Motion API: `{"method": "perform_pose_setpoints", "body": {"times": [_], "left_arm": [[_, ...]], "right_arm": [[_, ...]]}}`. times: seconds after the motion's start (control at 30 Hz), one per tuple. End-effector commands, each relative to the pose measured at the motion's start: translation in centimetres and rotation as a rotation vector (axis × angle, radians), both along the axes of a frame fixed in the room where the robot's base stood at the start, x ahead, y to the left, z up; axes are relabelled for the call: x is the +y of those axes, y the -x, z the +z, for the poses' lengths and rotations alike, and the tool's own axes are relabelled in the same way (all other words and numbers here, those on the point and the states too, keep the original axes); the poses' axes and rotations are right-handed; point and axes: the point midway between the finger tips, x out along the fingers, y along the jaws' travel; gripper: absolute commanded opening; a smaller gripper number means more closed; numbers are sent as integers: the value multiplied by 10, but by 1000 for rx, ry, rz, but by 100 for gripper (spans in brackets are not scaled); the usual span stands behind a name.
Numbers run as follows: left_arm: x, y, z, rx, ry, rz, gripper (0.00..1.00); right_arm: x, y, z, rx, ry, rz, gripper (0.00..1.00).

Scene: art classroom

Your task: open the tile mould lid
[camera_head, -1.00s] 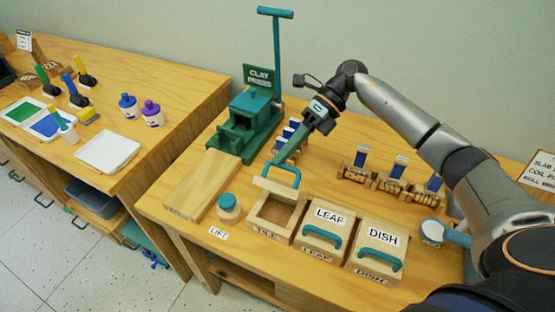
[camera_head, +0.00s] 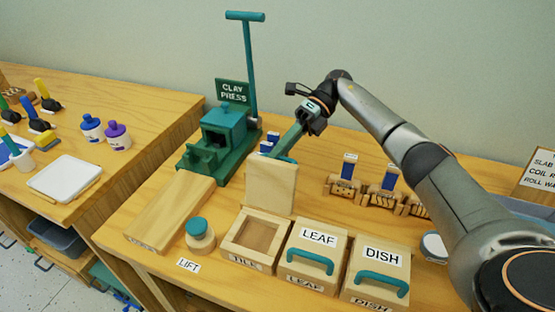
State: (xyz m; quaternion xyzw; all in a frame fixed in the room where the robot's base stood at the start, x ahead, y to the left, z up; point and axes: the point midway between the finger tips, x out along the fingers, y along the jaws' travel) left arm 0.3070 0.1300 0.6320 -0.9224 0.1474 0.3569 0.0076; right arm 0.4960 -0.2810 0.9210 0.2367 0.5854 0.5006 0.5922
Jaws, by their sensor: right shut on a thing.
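The tile mould (camera_head: 240,262) is a wooden box with "TILE" on its front, on the front part of the table. Its lid (camera_head: 271,187) stands about upright at the box's back edge, and the hollow inside (camera_head: 254,234) shows. The teal lid handle (camera_head: 284,158) is at the lid's top, mostly behind it. My right gripper (camera_head: 284,148) is above and behind the lid, shut on the lid handle; its fingertips are partly hidden by the lid. My left gripper is not in view.
The closed LEAF mould (camera_head: 304,263) and DISH mould (camera_head: 372,282) stand to the right. The green clay press (camera_head: 217,145) stands behind. Wooden stamps (camera_head: 382,195) sit back right.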

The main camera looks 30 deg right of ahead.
Motion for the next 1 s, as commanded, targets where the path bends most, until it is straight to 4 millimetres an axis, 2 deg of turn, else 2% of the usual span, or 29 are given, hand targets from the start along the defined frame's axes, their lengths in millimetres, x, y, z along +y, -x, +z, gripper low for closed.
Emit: {"method": "perform_pose_setpoints", "body": {"times": [0.03, 0.37, 0.77, 0.8, 1.0], "left_arm": [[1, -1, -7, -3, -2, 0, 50], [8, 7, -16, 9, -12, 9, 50], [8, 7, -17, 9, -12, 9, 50], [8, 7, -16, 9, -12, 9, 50], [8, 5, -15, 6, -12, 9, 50]], "right_arm": [[1, 1, -14, 26, 0, 11, 0], [-4, -2, -17, 62, -44, 6, 0], [-6, -3, -17, 64, -46, -5, 0], [-6, -3, -17, 64, -46, -6, 17], [-6, -3, -15, 62, -47, -5, 40]]}}
